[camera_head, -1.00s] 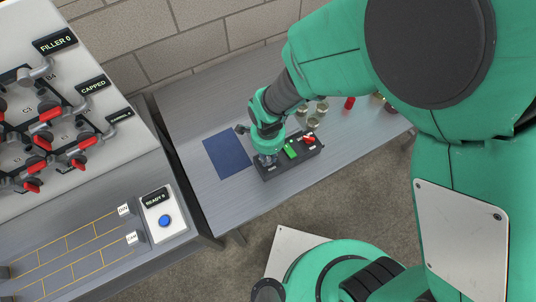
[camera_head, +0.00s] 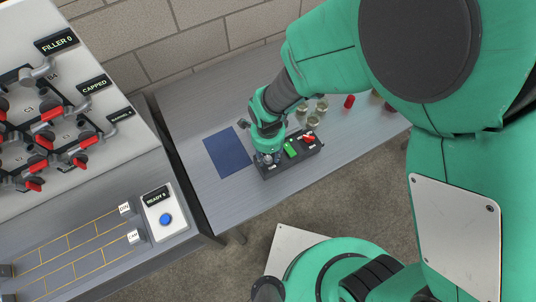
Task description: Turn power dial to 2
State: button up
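A dark control box (camera_head: 288,170) lies on the grey table. A green switch (camera_head: 290,149) and a red switch (camera_head: 309,139) show on its top. My gripper (camera_head: 267,160) points down over the left end of this box. The power dial is not clearly visible; my gripper and wrist cover that end of the box. The fingertips are too small and hidden to tell whether they are open, shut or touching anything.
A blue mat (camera_head: 228,153) lies left of the box. Glass jars (camera_head: 313,122) and a red item (camera_head: 349,101) stand behind it to the right. A panel with red-handled valves (camera_head: 75,160) and a blue button (camera_head: 166,219) are at left. The table front (camera_head: 235,203) is clear.

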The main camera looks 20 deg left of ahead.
aim_at(270, 156)
dwell(0.3)
notch_tip(270, 156, up, 12)
dwell(0.8)
dwell(0.4)
jog(key=w+d+r+n+t+y+b, duration=0.1)
jog(key=w+d+r+n, duration=0.15)
jog(key=d+r, duration=0.55)
jog(key=w+d+r+n+t, duration=0.1)
jog(key=d+r+n+t, duration=0.15)
jog(key=d+r, duration=0.6)
jog(key=s+d+r+n, duration=0.2)
jog(key=d+r, duration=0.1)
jog(key=d, duration=0.2)
jog(key=s+d+r+n+t, duration=0.1)
jog(key=s+d+r+n, duration=0.1)
jog(key=d, duration=0.3)
jog(key=s+d+r+n+t+h+b, duration=0.1)
jog(key=s+d+r+n, duration=0.2)
jog(key=d, duration=0.3)
jog(key=shift+v, duration=1.1)
